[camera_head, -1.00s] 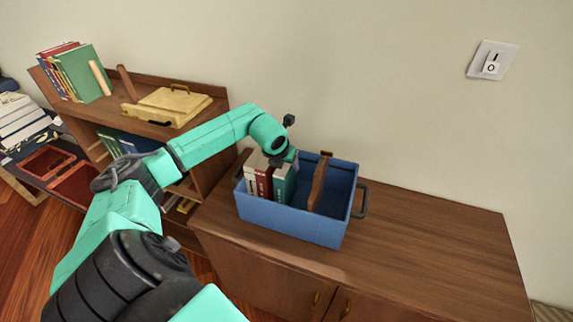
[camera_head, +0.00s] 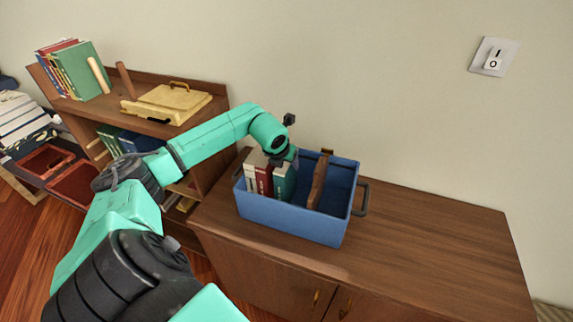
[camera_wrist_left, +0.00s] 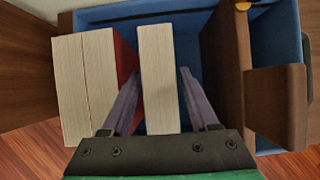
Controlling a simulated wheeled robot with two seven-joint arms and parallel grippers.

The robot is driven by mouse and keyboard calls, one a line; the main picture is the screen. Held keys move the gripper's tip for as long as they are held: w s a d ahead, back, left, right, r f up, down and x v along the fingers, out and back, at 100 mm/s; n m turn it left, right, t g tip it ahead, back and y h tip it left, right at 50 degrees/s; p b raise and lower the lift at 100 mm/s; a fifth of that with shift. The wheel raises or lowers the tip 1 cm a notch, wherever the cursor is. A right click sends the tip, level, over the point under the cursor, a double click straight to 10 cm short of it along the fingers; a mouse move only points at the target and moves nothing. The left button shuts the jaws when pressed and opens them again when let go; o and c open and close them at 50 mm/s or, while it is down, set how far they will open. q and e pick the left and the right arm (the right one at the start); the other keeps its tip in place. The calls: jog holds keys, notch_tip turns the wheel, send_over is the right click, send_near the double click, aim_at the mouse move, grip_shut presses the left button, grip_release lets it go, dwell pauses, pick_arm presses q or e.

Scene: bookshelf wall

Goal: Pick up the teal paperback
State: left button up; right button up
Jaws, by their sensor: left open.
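The teal paperback (camera_head: 284,183) stands upright in the blue box (camera_head: 290,222), to the right of a dark red book and white ones. In the left wrist view, a book with its pale page edges up (camera_wrist_left: 160,90) lies between my left fingers; it matches the teal paperback's place. My left gripper (camera_head: 285,161) is over this book from above, also in the left wrist view (camera_wrist_left: 158,76). Its fingers are open, one on each side of the book. A gap shows on the right side; contact on the left is unclear. My right gripper is not in view.
A brown upright board (camera_head: 318,182) stands in the box right of the books. The box has dark end handles and sits on a wooden cabinet (camera_head: 430,240), clear to the right. A bookshelf with books and a yellow case (camera_head: 170,103) stands left.

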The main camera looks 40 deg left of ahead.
pick_arm(q)
jog(key=shift+c, duration=0.3)
grip_shut()
dwell(1.1)
jog(key=shift+r, duration=0.1)
